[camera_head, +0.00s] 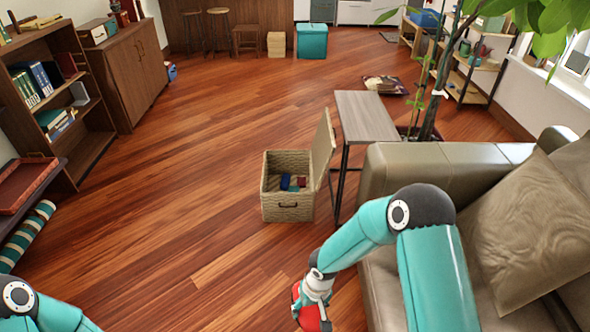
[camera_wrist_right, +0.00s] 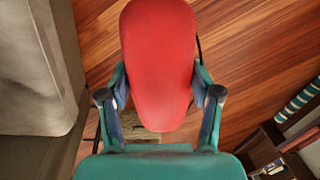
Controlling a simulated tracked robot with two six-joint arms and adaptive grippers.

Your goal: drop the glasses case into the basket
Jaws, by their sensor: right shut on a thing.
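The red glasses case (camera_wrist_right: 160,60) is between the fingers of my right gripper (camera_wrist_right: 160,85) in the right wrist view, and the gripper is shut on it. In the head view the right gripper (camera_head: 312,308) is at the bottom, beside the sofa, with part of the red case (camera_head: 309,318) showing. The woven basket (camera_head: 287,207) stands on the floor farther ahead, its lid (camera_head: 322,150) raised on the right side.
A small side table (camera_head: 365,117) stands right behind the basket. A sofa (camera_head: 440,165) fills the right side. A bookshelf (camera_head: 60,95) and a dark cabinet (camera_head: 130,75) line the left. The wooden floor (camera_head: 190,180) left of the basket is clear.

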